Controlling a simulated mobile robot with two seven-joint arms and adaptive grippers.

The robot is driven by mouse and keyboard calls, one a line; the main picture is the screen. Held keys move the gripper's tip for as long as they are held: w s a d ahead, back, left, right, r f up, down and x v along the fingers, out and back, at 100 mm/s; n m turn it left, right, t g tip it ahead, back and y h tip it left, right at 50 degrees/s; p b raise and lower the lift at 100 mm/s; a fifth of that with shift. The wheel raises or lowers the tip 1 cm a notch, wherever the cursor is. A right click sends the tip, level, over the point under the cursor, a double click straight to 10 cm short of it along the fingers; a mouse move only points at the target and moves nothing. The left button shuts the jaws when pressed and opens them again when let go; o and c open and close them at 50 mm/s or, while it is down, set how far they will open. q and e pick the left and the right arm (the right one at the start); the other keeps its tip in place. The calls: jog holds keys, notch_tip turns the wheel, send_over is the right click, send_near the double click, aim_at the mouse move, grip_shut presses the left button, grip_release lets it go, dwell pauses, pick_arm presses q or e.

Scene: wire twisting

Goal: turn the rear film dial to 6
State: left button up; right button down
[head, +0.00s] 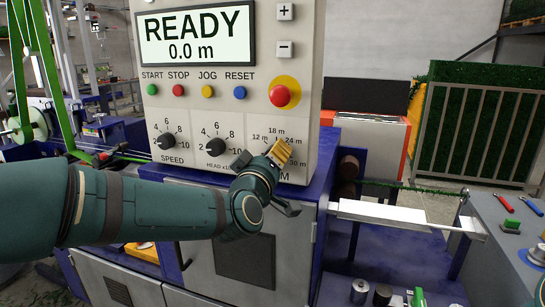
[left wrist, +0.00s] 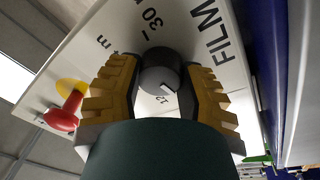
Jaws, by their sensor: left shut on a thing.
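The film dial (left wrist: 159,72) is a dark round knob on the control panel (head: 235,60). In the left wrist view, the word FILM and the 30 m mark are beside it, and a white pointer line shows on its lower right side. In the head view the dial is hidden behind my left gripper (head: 279,152), while its 12 m, 18 m, 24 m and 30 m marks show around the fingers. My left gripper is shut on the dial, one yellow finger on each side. The exact dial setting cannot be read. My right gripper is not in view.
The speed dial (head: 166,138) and the head dial (head: 215,147) are left of the gripper. A red emergency button (head: 280,95) sits just above it. The display (head: 196,34) reads READY, 0.0 m. A bench with tools (head: 503,203) is at the right.

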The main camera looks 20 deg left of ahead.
pick_arm(q)
jog(key=shift+a+r, duration=0.1)
jog(key=shift+r, duration=0.1)
jog(key=o, duration=1.2)
jog(key=shift+f, duration=0.1)
jog(key=shift+s, duration=0.1)
jog(key=s, duration=0.4)
jog(key=s+f, duration=0.1)
jog(key=s, duration=0.6)
jog(key=shift+s+f, duration=0.25)
jog(key=shift+s, duration=0.1)
jog(key=shift+f, duration=0.1)
